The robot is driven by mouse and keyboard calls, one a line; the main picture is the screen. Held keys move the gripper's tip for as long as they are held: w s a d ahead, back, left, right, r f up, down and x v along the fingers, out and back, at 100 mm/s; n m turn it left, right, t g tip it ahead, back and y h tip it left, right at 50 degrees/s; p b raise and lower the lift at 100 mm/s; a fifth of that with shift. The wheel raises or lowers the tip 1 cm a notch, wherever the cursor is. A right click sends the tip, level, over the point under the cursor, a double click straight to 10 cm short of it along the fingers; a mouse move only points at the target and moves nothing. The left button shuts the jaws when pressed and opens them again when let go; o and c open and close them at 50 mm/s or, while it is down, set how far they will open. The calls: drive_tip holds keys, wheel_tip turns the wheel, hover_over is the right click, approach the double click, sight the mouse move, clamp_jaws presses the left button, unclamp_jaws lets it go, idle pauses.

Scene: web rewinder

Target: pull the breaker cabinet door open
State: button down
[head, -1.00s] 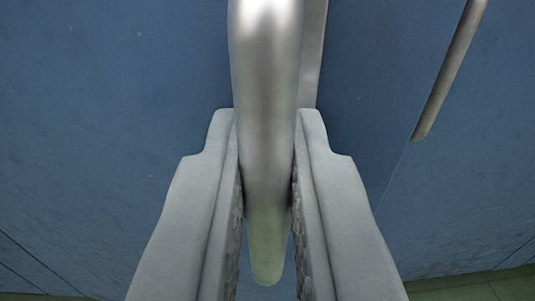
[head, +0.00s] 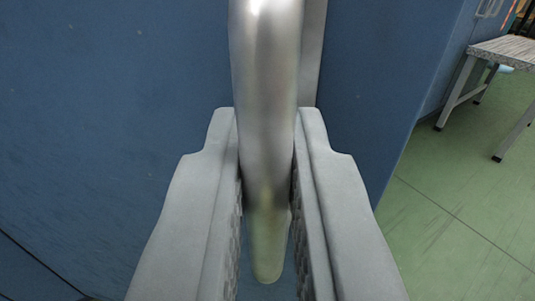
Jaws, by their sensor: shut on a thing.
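The blue breaker cabinet door (head: 130,110) fills the left and middle of the head view. Its silver bar handle (head: 267,90) runs down the middle of the picture, with its rounded lower end between my fingers. My gripper (head: 267,170) is shut on the handle, one grey finger on each side of it. The door's right edge slants down the right side of the picture, and green floor shows beyond it. The top of the handle is out of view.
A grey bench or table (head: 500,50) with metal legs stands on the green floor (head: 460,200) at the upper right. The floor between it and the door edge is clear. A blue panel shows behind the door edge at the upper right.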

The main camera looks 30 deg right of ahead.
drive_tip(key=s+a+m+g+h, duration=0.1)
drive_tip(key=s+a, duration=0.4)
drive_tip(key=a, duration=0.5)
drive_tip(key=s+a+m+h, duration=0.1)
drive_tip(key=s+a, duration=0.4)
drive_tip(key=a, duration=0.6)
drive_tip(key=shift+s+a+g+h, duration=0.25)
drive_tip(key=shift+g+h, duration=0.05)
drive_tip(key=shift+g, duration=0.1)
drive_tip(key=c, duration=1.6)
unclamp_jaws()
drive_tip(key=v, duration=1.7)
drive_tip(key=shift+s+a, duration=0.1)
drive_tip(key=shift+a, duration=0.05)
